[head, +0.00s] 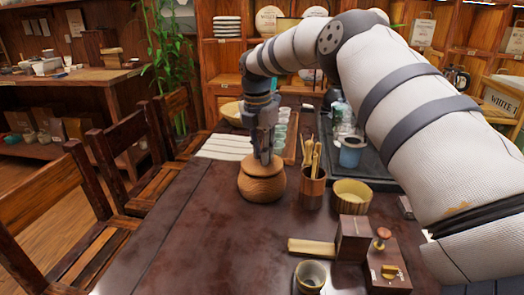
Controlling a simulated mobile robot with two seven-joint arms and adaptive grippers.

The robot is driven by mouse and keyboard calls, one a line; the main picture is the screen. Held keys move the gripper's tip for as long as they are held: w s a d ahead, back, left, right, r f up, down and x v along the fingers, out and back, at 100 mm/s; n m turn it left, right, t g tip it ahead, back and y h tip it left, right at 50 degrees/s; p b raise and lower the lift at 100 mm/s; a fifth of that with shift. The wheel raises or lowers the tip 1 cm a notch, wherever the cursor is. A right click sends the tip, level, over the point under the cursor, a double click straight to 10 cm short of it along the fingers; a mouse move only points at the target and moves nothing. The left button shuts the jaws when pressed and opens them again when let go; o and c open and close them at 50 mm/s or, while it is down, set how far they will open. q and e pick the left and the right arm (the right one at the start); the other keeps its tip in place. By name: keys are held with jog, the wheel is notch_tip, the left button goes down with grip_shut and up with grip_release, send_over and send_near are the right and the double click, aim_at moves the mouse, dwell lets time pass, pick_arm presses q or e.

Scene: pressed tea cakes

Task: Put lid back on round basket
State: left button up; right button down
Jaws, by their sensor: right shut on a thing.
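The round basket (262,189) is woven, brown and squat, and stands on the dark wooden table. Its lid (248,166) shows as a paler woven top at the basket's mouth. My right gripper (264,158) points straight down from above, with its fingers closed at the middle of the lid. The fingers hide the lid's centre and whatever they grip there. I see no clear gap between lid and basket, but I cannot tell if the lid is fully seated. My left gripper is not in view.
A cup of wooden tools (312,188) stands close right of the basket, beside a yellow-green bowl (352,196). Dark boxes (372,250) and a small cup (310,276) are at the front right. The table's front left (200,245) is clear. Chairs (100,180) line the left edge.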

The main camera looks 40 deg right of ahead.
jog(key=shift+f, duration=0.1)
dwell(0.6)
jog(key=c, duration=0.9)
grip_release()
jog(key=shift+c, duration=0.2)
jog(key=shift+r, duration=3.5)
grip_shut()
jog(key=shift+f, duration=0.15)
